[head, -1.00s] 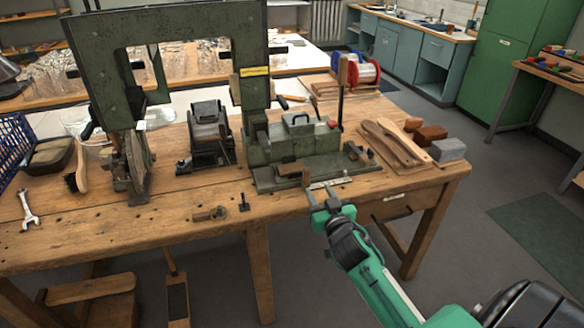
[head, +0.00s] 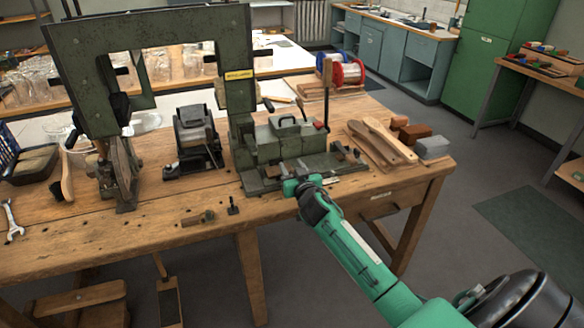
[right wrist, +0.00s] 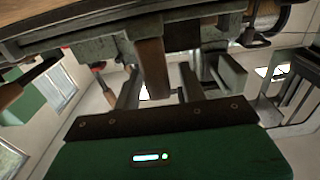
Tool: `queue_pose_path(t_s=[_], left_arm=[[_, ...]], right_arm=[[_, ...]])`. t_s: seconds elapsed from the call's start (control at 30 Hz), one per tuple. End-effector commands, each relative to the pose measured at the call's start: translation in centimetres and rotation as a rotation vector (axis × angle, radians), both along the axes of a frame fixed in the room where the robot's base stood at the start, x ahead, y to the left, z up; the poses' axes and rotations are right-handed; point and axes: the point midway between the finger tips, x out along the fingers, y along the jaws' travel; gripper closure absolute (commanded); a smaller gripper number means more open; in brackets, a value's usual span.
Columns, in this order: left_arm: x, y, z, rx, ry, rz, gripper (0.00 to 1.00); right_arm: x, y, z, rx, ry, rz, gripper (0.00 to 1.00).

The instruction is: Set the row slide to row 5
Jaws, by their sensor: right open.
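The green-grey tufting machine (head: 275,140) stands on the wooden bench, with its low slide base (head: 254,184) along the front edge. A small wooden block (head: 273,170), apparently the slide's handle, sits on that base. A pale strip (head: 332,181) lies to its right; I cannot read any row marks. My right gripper (head: 297,180) is at the base's front edge, just right of the wooden block. In the right wrist view my right gripper (right wrist: 160,85) is open, and a brown wooden piece (right wrist: 151,66) extends between its fingers; contact is unclear. My left gripper is out of view.
The tall green frame (head: 150,28) rises at the left of the machine. Wooden brush backs (head: 382,140) and coloured blocks (head: 432,147) lie to the right. A small black vise-like device (head: 193,135) stands to the left.

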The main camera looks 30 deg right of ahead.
Motion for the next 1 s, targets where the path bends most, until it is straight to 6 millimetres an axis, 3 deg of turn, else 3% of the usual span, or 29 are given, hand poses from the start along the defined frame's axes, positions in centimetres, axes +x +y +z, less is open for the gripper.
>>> queue_pose_path(t_s=[0.3, 0.5, 0.53, 0.77, 0.93, 1.0], left_arm=[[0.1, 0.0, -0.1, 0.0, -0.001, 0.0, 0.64], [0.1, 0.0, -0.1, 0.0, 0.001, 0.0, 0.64], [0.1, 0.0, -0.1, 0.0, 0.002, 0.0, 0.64], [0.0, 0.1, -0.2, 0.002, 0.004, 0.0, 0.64], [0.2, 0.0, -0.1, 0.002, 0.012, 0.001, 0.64], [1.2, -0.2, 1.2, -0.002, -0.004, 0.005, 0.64]], right_arm=[[0.2, 0.0, 0.0, 0.0, 0.0, 0.0, 0.58], [0.2, 0.0, 0.0, 0.0, 0.0, 0.0, 0.97], [0.2, 0.0, 0.0, 0.0, 0.0, 0.0, 1.0], [0.3, 0.4, -0.1, 0.002, 0.0, 0.001, 1.0], [0.9, 2.9, -0.2, 0.007, -0.002, 0.002, 1.0], [1.2, 4.2, -0.2, 0.008, -0.003, 0.003, 1.0]])
